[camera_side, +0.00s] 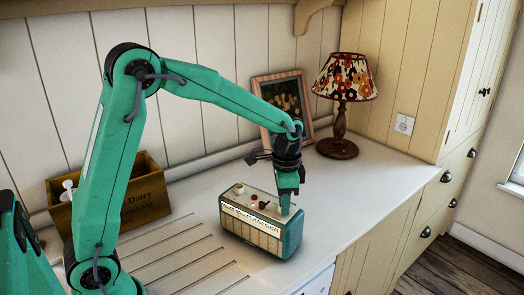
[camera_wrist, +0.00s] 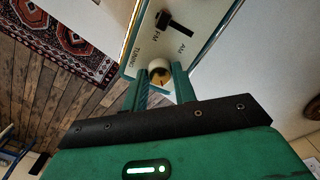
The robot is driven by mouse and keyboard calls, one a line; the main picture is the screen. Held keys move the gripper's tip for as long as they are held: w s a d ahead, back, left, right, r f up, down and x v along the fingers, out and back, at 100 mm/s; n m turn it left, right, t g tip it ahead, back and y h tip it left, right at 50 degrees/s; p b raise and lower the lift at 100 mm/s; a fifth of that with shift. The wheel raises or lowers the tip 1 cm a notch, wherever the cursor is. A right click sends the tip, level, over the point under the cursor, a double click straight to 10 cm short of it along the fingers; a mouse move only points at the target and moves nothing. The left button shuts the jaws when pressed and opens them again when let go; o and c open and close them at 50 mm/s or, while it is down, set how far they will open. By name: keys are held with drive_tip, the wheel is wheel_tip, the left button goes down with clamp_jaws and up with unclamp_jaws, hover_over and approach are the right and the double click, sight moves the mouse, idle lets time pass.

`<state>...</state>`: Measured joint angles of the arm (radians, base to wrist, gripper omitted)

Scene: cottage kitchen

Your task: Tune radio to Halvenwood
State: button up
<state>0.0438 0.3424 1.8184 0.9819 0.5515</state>
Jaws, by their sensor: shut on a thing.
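The radio (camera_side: 262,235) is a teal and cream box standing on the white counter, with small knobs on its top. Its top panel (camera_wrist: 183,22) shows in the wrist view with the words TUNING, FM and AM. A dark switch (camera_wrist: 175,24) sits between FM and AM. My gripper (camera_wrist: 160,83) points down at the radio's right end and is shut on the round cream tuning knob (camera_wrist: 160,70), which has a small yellowish mark. In the side view my gripper (camera_side: 285,207) hides that knob. The dial lettering on the radio's front is too small to read.
A patterned lamp (camera_side: 345,80) and a picture frame (camera_side: 282,100) stand behind the radio. A wooden crate (camera_side: 145,190) is at the left. Drainer grooves (camera_side: 175,265) run left of the radio. The counter (camera_side: 385,180) is clear to the right.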

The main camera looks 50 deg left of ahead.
drive_tip(key=shift+r+m, duration=0.1)
drive_tip(key=shift+m, duration=1.5)
drive_tip(key=o, duration=1)
drive_tip(key=shift+r, duration=3.9)
